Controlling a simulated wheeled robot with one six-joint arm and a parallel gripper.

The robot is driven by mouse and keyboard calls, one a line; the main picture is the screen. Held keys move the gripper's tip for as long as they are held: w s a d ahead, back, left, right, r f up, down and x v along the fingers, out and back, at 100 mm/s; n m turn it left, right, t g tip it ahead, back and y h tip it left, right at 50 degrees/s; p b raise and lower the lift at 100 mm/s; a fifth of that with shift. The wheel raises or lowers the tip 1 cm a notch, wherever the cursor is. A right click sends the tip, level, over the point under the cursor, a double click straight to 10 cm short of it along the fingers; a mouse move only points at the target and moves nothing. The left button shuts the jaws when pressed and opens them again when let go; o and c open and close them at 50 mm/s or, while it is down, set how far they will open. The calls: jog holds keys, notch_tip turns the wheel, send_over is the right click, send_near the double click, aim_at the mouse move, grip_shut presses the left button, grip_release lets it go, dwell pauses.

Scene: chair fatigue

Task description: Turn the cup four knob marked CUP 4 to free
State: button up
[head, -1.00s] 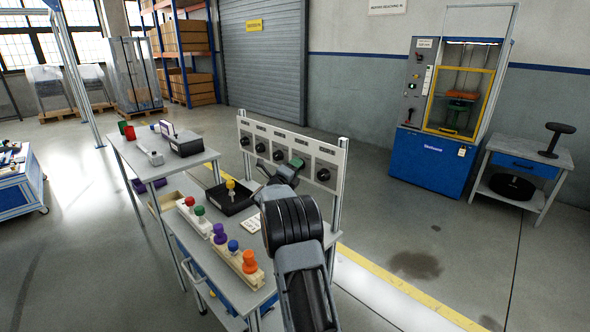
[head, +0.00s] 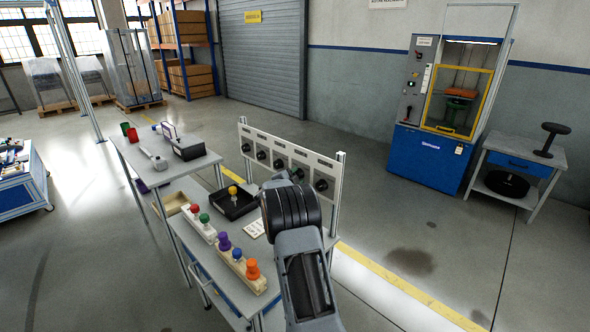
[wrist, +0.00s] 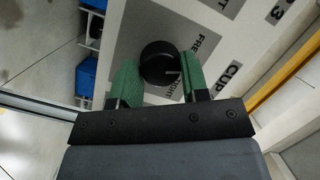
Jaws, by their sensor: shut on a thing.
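The black round knob (wrist: 158,62) sits on a pale panel in the wrist view, between the two green fingers of my gripper (wrist: 157,75). The gripper is shut on it. A short pale mark shows on the knob's right side. The word FREE is printed to its upper right and TIGHT to its lower right, partly covered. CUP is printed farther right; the number with it is not clear. In the head view, my gripper (head: 296,176) is at the fourth knob place of the panel (head: 331,169), and my arm hides most of it.
Other black knobs (head: 262,155) are on the panel to the left, and one (head: 321,185) is close on the right. The bench in front holds a black tray (head: 245,204) and wooden blocks with coloured knobs (head: 238,262). A blue machine (head: 428,160) stands behind.

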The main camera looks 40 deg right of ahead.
jog(key=shift+r+n+g+y+p, duration=0.25)
jog(key=shift+n+p, duration=0.7)
jog(key=shift+p, duration=0.5)
jog(key=shift+n+g+y+p, duration=0.15)
jog(key=shift+n+g+p, duration=0.2)
jog(key=shift+n+p, duration=0.85)
jog(key=shift+w+f+p, duration=0.1)
jog(key=shift+p, duration=0.25)
jog(key=o, duration=0.9)
jog(key=b+v, duration=0.1)
jog(key=v, duration=1.3)
jog(key=shift+d, duration=0.1)
jog(key=shift+w+f, duration=0.1)
